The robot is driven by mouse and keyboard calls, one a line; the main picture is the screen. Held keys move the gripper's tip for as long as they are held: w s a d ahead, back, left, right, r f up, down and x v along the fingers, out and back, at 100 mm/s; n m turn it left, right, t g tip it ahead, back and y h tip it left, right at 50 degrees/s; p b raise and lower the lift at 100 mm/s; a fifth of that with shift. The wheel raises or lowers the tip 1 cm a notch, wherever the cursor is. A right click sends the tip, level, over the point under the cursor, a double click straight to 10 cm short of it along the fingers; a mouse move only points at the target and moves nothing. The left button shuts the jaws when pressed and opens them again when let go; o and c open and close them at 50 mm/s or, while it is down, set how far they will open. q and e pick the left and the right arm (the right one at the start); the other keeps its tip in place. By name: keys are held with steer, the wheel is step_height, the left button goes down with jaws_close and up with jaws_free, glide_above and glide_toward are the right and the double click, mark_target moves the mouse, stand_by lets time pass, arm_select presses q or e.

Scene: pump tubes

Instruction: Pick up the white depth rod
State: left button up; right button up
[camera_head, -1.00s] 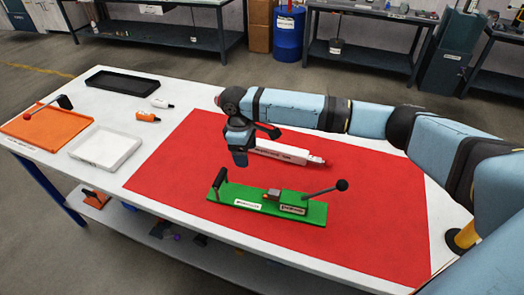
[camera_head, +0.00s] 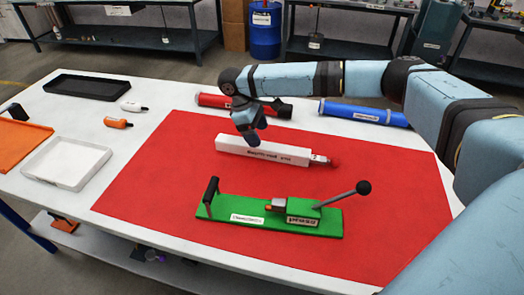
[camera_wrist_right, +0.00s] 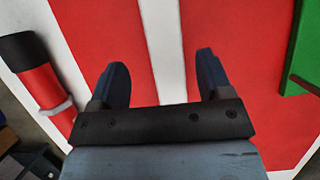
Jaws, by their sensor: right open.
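The white depth rod (camera_head: 285,152) is a long white bar with dark lettering and a reddish right tip. It lies on the red mat (camera_head: 130,180) behind the green press (camera_head: 225,212). My right gripper (camera_head: 250,138) points down over the rod's left part and hides some of it. In the right wrist view, the rod (camera_wrist_right: 161,35) shows between the two spread fingers of my gripper (camera_wrist_right: 161,70), with gaps on both sides. The gripper is open and not closed on it. I cannot tell its exact height above the rod. My left gripper is not in view.
A red tube (camera_head: 215,100) and a blue tube (camera_head: 362,113) lie behind the rod. The press's black-knobbed lever (camera_head: 363,187) sticks up at the right. A white tray (camera_head: 68,165), black tray (camera_head: 88,87) and orange board (camera_head: 20,145) are at the left.

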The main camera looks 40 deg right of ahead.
mark_target(262, 150)
steer(key=x, duration=0.3)
steer(key=b+x, duration=0.1)
steer(key=x, duration=0.1)
steer(key=shift+a+f, duration=0.15)
steer(key=shift+a, duration=0.15)
steer(key=c, duration=1.1)
steer(key=shift+c, duration=0.6)
